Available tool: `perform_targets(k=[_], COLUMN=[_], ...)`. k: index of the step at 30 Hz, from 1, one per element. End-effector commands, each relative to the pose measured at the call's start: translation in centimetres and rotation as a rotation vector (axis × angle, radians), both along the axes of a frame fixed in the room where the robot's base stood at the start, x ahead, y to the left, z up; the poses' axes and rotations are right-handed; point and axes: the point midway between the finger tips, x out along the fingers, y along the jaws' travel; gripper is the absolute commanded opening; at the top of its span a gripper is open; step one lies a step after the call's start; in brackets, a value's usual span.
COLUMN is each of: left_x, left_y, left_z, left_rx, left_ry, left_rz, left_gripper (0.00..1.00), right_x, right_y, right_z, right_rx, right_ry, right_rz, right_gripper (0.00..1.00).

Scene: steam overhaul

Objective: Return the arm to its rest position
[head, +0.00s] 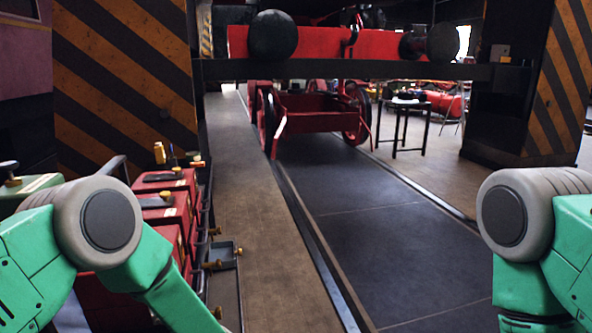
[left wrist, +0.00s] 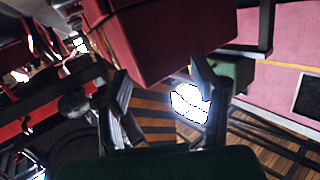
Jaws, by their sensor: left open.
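My left gripper (left wrist: 160,72) shows in the left wrist view, its two dark fingers spread apart with nothing held between them. A dark red box-like thing (left wrist: 175,40) fills the top of that view, just beyond the fingertips; I cannot tell whether they touch it. In the head view my left arm (head: 110,220) comes in bent from the left, and its gripper is out of sight below the frame. My right arm (head: 505,215) shows at the right edge, and its gripper is also out of view.
Red toolboxes (head: 165,183) with brass knobs stand close beside my left arm, with a small open tray (head: 226,254). A red buffer beam (head: 340,42) crosses ahead. Striped pillars (head: 120,65) flank the scene. A black side table (head: 408,104) stands farther back. The middle floor is clear.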

Motion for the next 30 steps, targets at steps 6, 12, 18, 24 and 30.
perform_targets(k=[6,12,18,24,30], left_x=[-6.7,-20.6,-32.8,-38.0,-38.4], left_y=[-1.0,-1.3,-0.7,-0.3,-0.4], left_z=[-8.6,-14.5,-14.9,-14.0,-13.9], left_rx=[-0.151,-0.362,-0.523,-0.589,-0.595], left_ry=[0.340,0.794,1.139,1.284,1.296], left_rz=[-0.372,-0.592,-0.649,-0.657,-0.658], left_gripper=[0.53,0.53,0.53,0.53,0.53], right_x=[0.0,0.0,0.0,0.0,0.0], right_y=[0.0,0.0,0.0,0.0,0.0], right_z=[0.0,0.0,0.0,0.0,0.0], right_rx=[0.000,0.000,0.000,0.000,0.000], right_ry=[0.000,0.000,0.000,0.000,0.000], right_rz=[0.000,0.000,0.000,0.000,0.000], right_gripper=[0.00,0.00,0.00,0.00,0.00])
